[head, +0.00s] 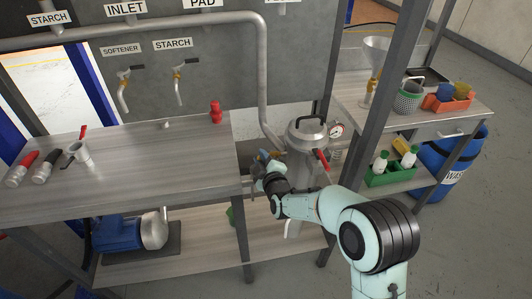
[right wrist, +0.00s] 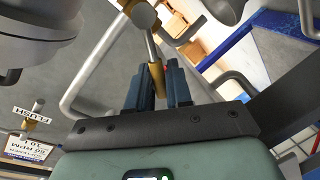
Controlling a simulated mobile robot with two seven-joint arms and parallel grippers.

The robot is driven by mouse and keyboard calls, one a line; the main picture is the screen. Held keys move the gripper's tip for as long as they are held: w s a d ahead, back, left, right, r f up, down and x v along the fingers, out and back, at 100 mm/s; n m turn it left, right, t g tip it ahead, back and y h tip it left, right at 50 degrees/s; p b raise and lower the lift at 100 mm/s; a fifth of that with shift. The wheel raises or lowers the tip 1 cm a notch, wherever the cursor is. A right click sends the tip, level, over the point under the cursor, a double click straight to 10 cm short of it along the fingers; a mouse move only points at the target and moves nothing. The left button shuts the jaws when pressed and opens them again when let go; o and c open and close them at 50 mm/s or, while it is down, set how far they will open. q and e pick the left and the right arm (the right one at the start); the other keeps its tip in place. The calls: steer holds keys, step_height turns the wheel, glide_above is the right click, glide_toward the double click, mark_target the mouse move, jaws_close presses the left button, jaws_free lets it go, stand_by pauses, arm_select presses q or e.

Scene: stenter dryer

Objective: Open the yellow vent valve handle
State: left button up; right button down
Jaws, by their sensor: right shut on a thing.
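The yellow vent valve handle (right wrist: 156,72) shows in the right wrist view between the blue fingers of my right gripper (right wrist: 159,84). A silver stem runs from it up to a yellow valve part (right wrist: 142,13) near the top edge. My right gripper is shut on the handle. In the head view, my right gripper (head: 262,161) is beside the steel vessel (head: 305,138), just right of the long bench. There the handle is too small and covered to make out clearly. My left gripper is not in view.
A red lever (head: 322,160) sticks out from the vessel close to my right arm. A shelf with a green crate (head: 388,176) is at right.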

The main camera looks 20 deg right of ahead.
steer(key=shift+a+f+n+p, duration=0.3)
steer(key=shift+n+p, duration=0.1)
steer(key=shift+n, duration=0.2)
steer(key=shift+a+f+n+p, duration=0.15)
steer(key=shift+f+n+p, duration=0.1)
steer(key=shift+n+p, duration=0.25)
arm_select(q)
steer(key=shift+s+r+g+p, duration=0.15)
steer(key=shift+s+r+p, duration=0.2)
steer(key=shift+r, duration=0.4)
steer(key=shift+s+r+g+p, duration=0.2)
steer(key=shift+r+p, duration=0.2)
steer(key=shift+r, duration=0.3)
arm_select(e)
steer(key=shift+w+a+f+n+g+h, duration=0.15)
steer(key=shift+f+n+h, duration=0.15)
steer(key=shift+f+n, duration=0.25)
steer(key=shift+s+d+f+n+g+h, duration=0.15)
steer(key=shift+f+n+h, duration=0.15)
steer(key=shift+n, duration=0.45)
steer(key=shift+w+a+f, duration=0.1)
steer(key=c, duration=1.2)
jaws_free()
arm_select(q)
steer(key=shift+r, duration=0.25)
arm_select(e)
steer(key=v, duration=1.3)
steer(key=shift+s, duration=0.2)
